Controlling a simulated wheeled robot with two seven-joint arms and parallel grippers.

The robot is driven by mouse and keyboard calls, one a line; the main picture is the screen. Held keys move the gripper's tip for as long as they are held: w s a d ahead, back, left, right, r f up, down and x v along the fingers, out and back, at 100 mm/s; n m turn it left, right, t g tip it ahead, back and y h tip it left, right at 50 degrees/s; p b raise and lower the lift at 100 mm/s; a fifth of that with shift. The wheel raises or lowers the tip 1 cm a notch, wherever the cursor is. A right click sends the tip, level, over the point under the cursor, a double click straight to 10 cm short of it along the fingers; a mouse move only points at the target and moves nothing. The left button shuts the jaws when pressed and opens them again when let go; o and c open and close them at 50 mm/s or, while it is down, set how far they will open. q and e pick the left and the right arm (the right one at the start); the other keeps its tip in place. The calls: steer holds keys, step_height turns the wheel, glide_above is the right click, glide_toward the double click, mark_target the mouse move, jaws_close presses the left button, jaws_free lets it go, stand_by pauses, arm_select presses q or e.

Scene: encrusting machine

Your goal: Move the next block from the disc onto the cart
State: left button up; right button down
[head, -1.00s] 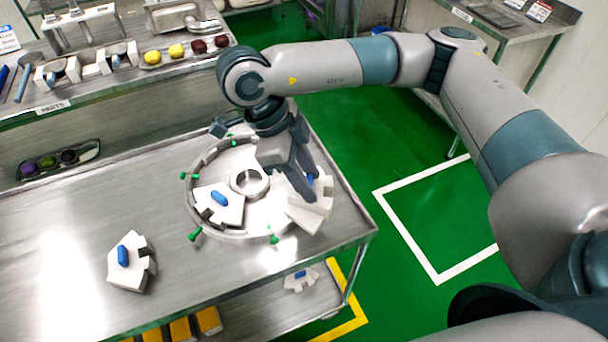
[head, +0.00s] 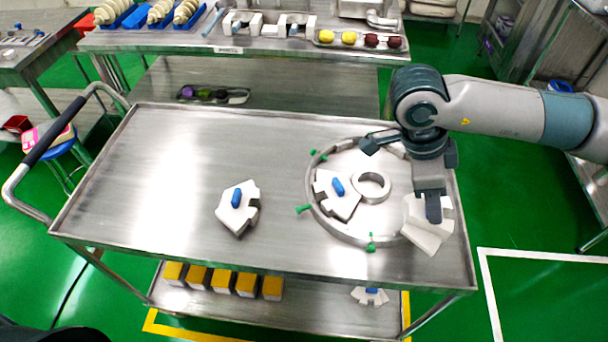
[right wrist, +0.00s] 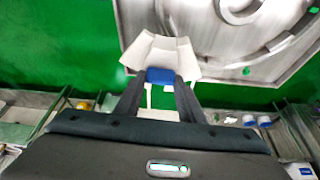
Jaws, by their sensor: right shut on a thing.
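My right gripper (head: 433,208) is shut on the blue handle of a white block (head: 424,238) at the right edge of the disc. The right wrist view shows both fingers on the blue handle (right wrist: 160,77), with the white block (right wrist: 160,49) beyond them. Its height above the surface is hard to judge. The metal disc (head: 338,232) sits at the right of the cart top (head: 150,180). Another white block (head: 335,203) with a blue handle is on the disc's left part. A similar block (head: 237,217) lies on the cart, left of the disc. My left gripper is out of view.
Green pegs (head: 303,209) stick out around the disc. A parts table (head: 250,44) stands behind.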

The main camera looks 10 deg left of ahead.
steer(key=w+n+t, duration=0.1)
steer(key=n, duration=0.1)
steer(key=w+d+n+t, duration=0.1)
steer(key=n, duration=0.2)
steer(key=shift+w, duration=0.2)
steer(key=n, duration=0.1)
steer(key=w+n+t+y, duration=0.1)
steer(key=n, duration=0.1)
steer(key=w+n, duration=0.1)
steer(key=shift+d+r+n+t+y, duration=0.1)
steer(key=shift+d+n+t+y, duration=0.2)
steer(key=shift+n, duration=0.1)
steer(key=n, duration=0.1)
steer(key=w+n+y, duration=0.1)
steer(key=n, duration=0.1)
steer(key=w+n, duration=0.1)
steer(key=shift+d+r+t, duration=0.4)
steer(key=n, duration=0.1)
steer(key=w+n+y, duration=0.1)
steer(key=n, duration=0.1)
steer(key=r+n+y, duration=0.1)
steer(key=shift+w+d+n, duration=0.25)
steer(key=shift+w+n, duration=0.05)
